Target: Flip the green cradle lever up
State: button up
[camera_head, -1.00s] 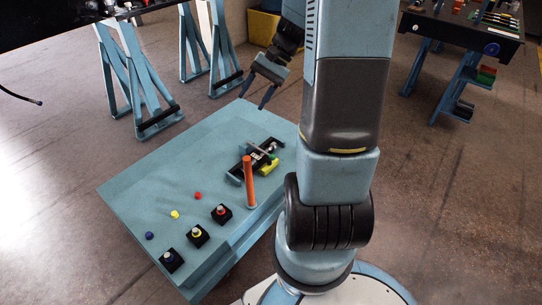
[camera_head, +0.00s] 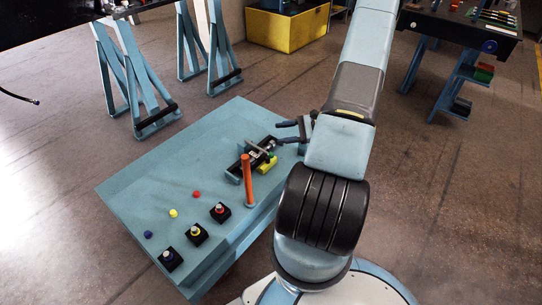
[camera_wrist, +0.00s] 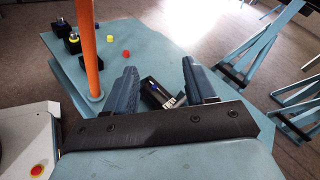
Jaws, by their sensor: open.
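The black cradle (camera_head: 234,172) lies near the right edge of the blue table, with a grey and silver part across it. A small green piece (camera_head: 270,157), which looks like the lever, sits at its right end above a yellow-green cylinder (camera_head: 266,166); its exact pose is too small to tell. My gripper (camera_head: 281,132) is open and empty just beyond the cradle's far right end, with its fingers pointing left. In the wrist view, part of the cradle (camera_wrist: 158,97) shows between my two open fingers (camera_wrist: 160,72); the green lever cannot be made out there.
An orange post (camera_head: 248,182) stands upright close in front of the cradle; it also shows in the wrist view (camera_wrist: 88,50). Black blocks with coloured tops (camera_head: 196,234) and loose caps (camera_head: 173,213) are nearer. The table's far left (camera_head: 200,145) is clear.

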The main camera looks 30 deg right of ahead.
aim_at(271, 154)
jog(key=s+d+f+m+t+h, duration=0.25)
jog(key=f+m+t, duration=0.2)
jog(key=f, duration=0.35)
jog(key=s+d+f+m+t+h, duration=0.25)
jog(key=f+m, duration=0.25)
jog(key=f, duration=0.4)
jog(key=shift+n+t, duration=0.25)
jog(key=shift+t, duration=0.15)
jog(key=x, duration=1.3)
jog(key=shift+w+a, duration=0.2)
jog(key=shift+a, duration=0.15)
jog(key=shift+c, duration=0.3)
grip_shut()
